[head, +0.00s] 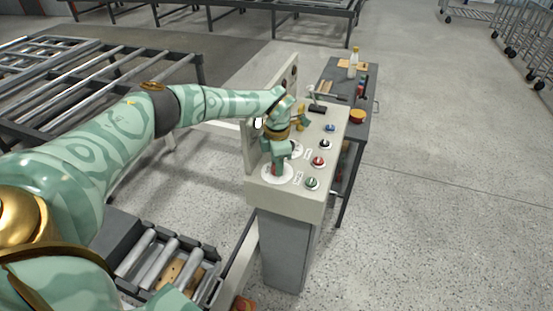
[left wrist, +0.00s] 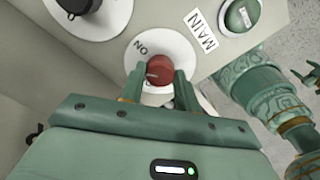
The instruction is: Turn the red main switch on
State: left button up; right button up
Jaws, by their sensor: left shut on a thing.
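The red main switch (left wrist: 158,70) is a round knob on a white disc (left wrist: 148,48), with the printed words ON and MAIN beside it. My left gripper (left wrist: 160,76) has one finger on each side of the knob and is shut on it. In the head view my left gripper (head: 280,160) reaches down onto the near left part of the console top (head: 333,128) and largely hides the switch. A green patterned arm part of mine (left wrist: 262,95) shows at the right of the left wrist view; its jaws are too small to judge.
A green knob (head: 312,183), a red knob (head: 319,161), a black knob (head: 325,144) and a blue knob (head: 330,128) line the console's right side. A grey table (head: 358,102) with a bottle (head: 353,62) stands behind. Roller conveyors lie at left.

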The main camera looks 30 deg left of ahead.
pick_arm(q)
jog(key=m, duration=0.3)
jog(key=shift+r+m+p, duration=0.1)
jog(key=shift+m+p, duration=0.2)
jog(key=shift+p, duration=0.1)
jog(key=shift+w+m, duration=0.1)
jog(key=shift+m, duration=1.6)
jog(key=o, duration=1)
notch_tip(320, 180, up, 16)
jog(key=p, duration=0.3)
jog(key=shift+r, duration=0.1)
